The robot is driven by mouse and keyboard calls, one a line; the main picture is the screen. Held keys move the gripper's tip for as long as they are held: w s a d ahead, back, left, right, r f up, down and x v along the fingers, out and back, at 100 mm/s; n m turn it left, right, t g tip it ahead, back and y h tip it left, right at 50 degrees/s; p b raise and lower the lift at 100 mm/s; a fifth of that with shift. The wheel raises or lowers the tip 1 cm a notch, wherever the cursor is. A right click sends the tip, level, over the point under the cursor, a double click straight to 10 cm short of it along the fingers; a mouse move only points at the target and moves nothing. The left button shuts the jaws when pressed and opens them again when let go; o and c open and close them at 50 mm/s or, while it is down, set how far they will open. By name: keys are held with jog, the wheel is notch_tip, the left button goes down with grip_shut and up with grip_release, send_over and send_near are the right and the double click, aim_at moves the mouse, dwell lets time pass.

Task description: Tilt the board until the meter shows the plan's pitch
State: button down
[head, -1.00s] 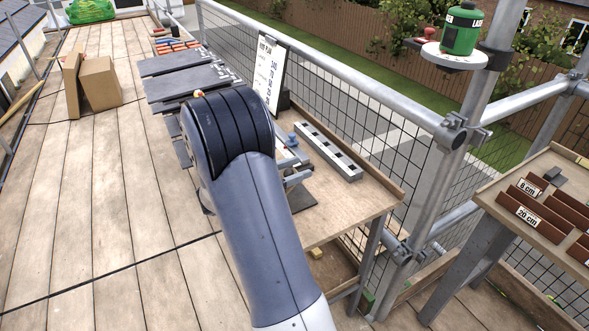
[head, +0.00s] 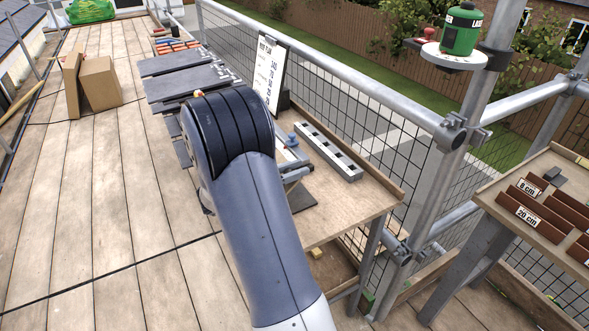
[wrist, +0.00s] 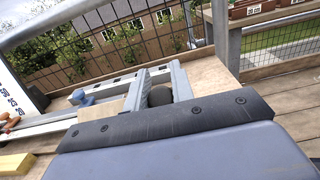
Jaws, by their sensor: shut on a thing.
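My gripper (wrist: 161,88) has its two pale fingers on either side of a dark round knob (wrist: 160,96) in the wrist view and is shut on it. In the head view my own arm hides most of the gripper and the work in front of it. A pale board-like piece (head: 291,157) shows just past the arm on the bench. The plan card (head: 269,74) stands upright at the bench's back edge, its lower figures partly readable; a slice of it shows in the wrist view (wrist: 9,90). I cannot make out a meter reading.
A long grey rail with dark squares (head: 328,151) lies on the bench (head: 345,210) at right. Dark slates (head: 185,80) lie on the far end. A side table with labelled brown strips (head: 533,213) stands at right. Scaffold rails and mesh border the bench.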

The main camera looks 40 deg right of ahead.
jog(key=shift+s+d+f+y+p, duration=0.15)
jog(key=shift+d+f+y+p, duration=0.15)
jog(key=shift+d+y+p, duration=0.35)
jog(key=shift+s+d+f+y+p, duration=0.1)
jog(key=shift+d+f+y+p, duration=0.2)
jog(key=shift+f+y, duration=0.2)
jog(key=shift+s+d+f+y+p, duration=0.1)
jog(key=shift+d+f+y+p, duration=0.2)
jog(key=shift+f, duration=0.3)
jog(key=shift+a, duration=0.1)
jog(key=c, duration=1.2)
grip_release()
jog(key=shift+w, duration=0.1)
jog(key=v, duration=1)
jog(key=shift+a+r, duration=0.2)
jog(key=shift+a, duration=0.2)
